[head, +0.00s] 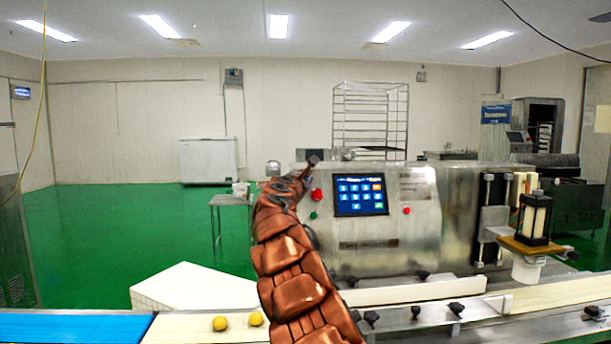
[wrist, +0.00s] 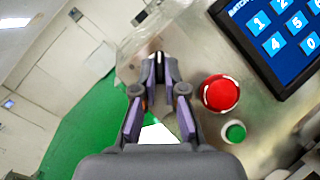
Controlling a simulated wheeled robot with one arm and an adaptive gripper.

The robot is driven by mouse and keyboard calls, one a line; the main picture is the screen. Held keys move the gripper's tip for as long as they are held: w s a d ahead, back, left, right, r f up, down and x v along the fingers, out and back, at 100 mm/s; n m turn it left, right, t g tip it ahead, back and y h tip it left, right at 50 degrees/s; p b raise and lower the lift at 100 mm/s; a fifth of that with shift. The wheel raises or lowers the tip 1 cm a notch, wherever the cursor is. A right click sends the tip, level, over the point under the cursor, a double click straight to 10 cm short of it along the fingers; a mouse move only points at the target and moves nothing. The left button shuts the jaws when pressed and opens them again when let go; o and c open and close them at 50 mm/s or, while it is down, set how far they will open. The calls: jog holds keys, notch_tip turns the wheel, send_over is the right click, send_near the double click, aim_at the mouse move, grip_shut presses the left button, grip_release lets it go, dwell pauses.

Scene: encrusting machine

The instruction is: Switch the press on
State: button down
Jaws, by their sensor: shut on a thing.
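The press (head: 420,235) is a steel machine with a blue keypad screen (head: 360,196), also in the wrist view (wrist: 285,40). Left of the screen are a red button (head: 317,195) and a smaller green button (head: 313,216) below it. The wrist view shows the red button (wrist: 220,93) and green button (wrist: 234,132) to the right of my fingers. My gripper (head: 313,162) is at the panel's upper left, above the red button. In the wrist view its fingertips (wrist: 158,62) close on a small knob-like part, mostly hidden between them.
Another red button (head: 407,211) sits right of the screen. A conveyor with a blue belt (head: 70,327) and two yellow balls (head: 220,323) runs along the front. A rack (head: 370,118) and a white chest (head: 208,160) stand behind. Green floor is open at the left.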

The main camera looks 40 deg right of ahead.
jog(key=shift+r+m+g+p, duration=0.1)
jog(key=shift+m+g+p, duration=0.2)
jog(key=shift+m+g, duration=0.3)
jog(key=c, duration=1.2)
grip_release()
jog(key=shift+c, duration=0.2)
jog(key=shift+a, duration=0.15)
jog(key=shift+s+a, duration=0.25)
jog(key=shift+a, duration=0.25)
jog(key=v, duration=1)
jog(key=shift+s+a, duration=0.2)
jog(key=shift+s, duration=0.05)
